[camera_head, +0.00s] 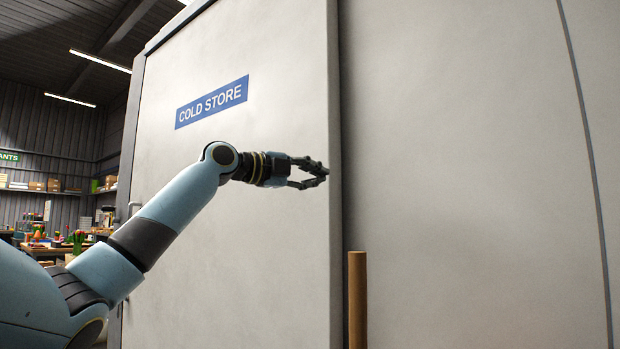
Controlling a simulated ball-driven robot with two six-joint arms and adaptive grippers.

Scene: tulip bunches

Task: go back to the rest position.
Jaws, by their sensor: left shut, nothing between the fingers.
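My left arm reaches in from the left, and its gripper (326,171) is at the right edge of the cold store door (240,240). The fingers are shut with nothing between them. The fingertips are close to the door edge; I cannot tell whether they touch it. The door is pale grey with a blue "COLD STORE" sign (212,102). My right gripper is not in view.
A wooden post (357,300) stands upright below and right of the gripper. A pale wall (470,170) fills the right side. At the far left are work tables with flowers (77,238) and shelves with boxes (54,185).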

